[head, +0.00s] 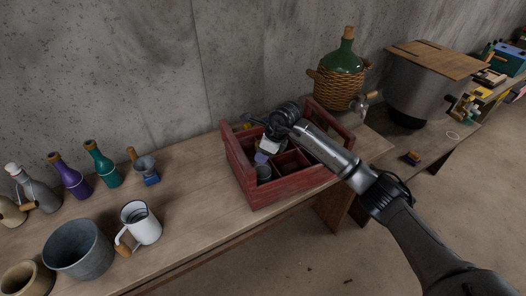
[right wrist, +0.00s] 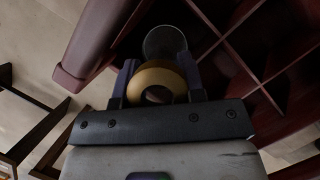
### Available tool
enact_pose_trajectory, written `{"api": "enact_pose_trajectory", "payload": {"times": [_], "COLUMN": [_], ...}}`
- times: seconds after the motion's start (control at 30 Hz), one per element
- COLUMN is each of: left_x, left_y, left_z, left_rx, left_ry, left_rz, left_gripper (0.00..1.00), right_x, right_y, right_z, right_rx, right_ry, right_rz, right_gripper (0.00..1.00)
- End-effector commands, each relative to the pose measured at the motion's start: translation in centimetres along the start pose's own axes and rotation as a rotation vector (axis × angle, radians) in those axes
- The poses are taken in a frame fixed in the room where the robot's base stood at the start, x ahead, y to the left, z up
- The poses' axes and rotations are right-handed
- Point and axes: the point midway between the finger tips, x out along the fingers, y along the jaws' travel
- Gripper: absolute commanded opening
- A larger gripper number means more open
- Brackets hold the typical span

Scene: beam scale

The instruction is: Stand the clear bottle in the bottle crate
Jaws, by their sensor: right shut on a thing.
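The red wooden bottle crate (head: 272,196) stands on the bench in the middle of the head view, with dividers making several compartments. My right gripper (head: 264,155) is over the crate and shut on the clear bottle. In the right wrist view the gripper (right wrist: 158,85) has one finger on each side of the bottle's tan, ring-like top (right wrist: 158,78). The clear bottle's glassy grey body (head: 263,172) shows below the fingers, within the crate's outline at a near-left compartment. Whether its base touches the crate floor is hidden. My left gripper is not in view.
A grey bottle (head: 42,195), purple bottle (head: 73,182) and green bottle (head: 103,168) stand at the left. A white mug (head: 145,226) and grey bucket (head: 78,252) are in front. A wicker-cased demijohn (head: 338,88) stands behind the crate.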

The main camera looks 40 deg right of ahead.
Motion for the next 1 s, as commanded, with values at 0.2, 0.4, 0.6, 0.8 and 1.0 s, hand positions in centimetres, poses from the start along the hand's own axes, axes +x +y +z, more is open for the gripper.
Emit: {"api": "enact_pose_trajectory", "payload": {"times": [0.2, 0.4, 0.6, 0.8, 1.0], "left_x": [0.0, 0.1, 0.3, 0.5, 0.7], "left_y": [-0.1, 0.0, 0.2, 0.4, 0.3], "left_z": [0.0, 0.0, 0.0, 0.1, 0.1], "left_rx": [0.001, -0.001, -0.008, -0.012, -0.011], "left_ry": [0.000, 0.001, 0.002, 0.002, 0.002], "left_rz": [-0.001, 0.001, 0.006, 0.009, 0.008], "left_gripper": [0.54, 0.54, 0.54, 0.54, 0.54], "right_x": [-0.1, 0.0, 0.3, 0.7, 1.0], "right_y": [0.0, 0.0, 0.0, 0.0, 0.0], "right_z": [0.1, 0.0, -0.1, -0.3, -0.4], "right_rx": [0.000, 0.000, 0.000, 0.000, 0.000], "right_ry": [-0.002, -0.002, -0.002, -0.002, -0.002], "right_rz": [-0.001, -0.001, -0.001, -0.001, -0.001], "right_gripper": [0.00, 0.00, 0.00, 0.00, 0.00]}}
